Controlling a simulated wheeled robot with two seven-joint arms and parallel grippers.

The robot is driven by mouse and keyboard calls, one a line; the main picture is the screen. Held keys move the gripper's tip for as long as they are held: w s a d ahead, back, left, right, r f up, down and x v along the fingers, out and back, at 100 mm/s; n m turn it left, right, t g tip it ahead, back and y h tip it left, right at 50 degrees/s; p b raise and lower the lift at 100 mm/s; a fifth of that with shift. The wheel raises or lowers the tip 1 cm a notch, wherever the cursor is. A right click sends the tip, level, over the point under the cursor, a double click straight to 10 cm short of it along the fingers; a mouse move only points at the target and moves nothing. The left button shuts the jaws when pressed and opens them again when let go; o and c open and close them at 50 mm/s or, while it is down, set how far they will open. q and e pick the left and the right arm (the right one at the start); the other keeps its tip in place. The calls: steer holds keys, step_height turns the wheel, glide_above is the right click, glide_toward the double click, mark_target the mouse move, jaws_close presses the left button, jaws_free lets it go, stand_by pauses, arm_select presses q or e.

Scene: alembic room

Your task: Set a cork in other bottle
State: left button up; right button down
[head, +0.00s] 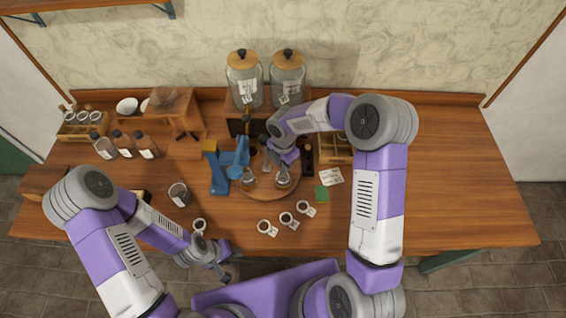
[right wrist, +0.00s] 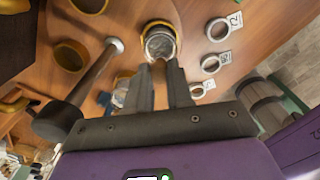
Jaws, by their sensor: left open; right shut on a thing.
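My right gripper (head: 284,160) is over the round wooden board, just above a small glass flask (head: 282,181). In the right wrist view its fingers (right wrist: 159,68) are shut on a small tan piece that looks like a cork (right wrist: 158,74). The flask, with a gold-coloured rim (right wrist: 160,42), shows just past the fingertips; I cannot tell whether the cork touches it. A second flask (head: 249,182) stands to its left on the board. My left gripper (head: 222,272) is open and empty off the table's front edge.
A blue stand (head: 218,172) rises left of the board (head: 268,192). Several white rings with tags (head: 287,218) lie in front. Two large jars (head: 244,82) stand behind, and brown bottles (head: 146,146) at the left. The table's right side is clear.

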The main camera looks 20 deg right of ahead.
steer(key=shift+f, duration=0.2)
stand_by(0.4)
steer(key=c, duration=0.9)
jaws_free()
steer(key=shift+o, duration=0.3)
steer(key=o, duration=0.3)
steer(key=shift+r, duration=0.15)
steer(key=shift+r+p, duration=2.55)
steer(key=shift+r, duration=0.85)
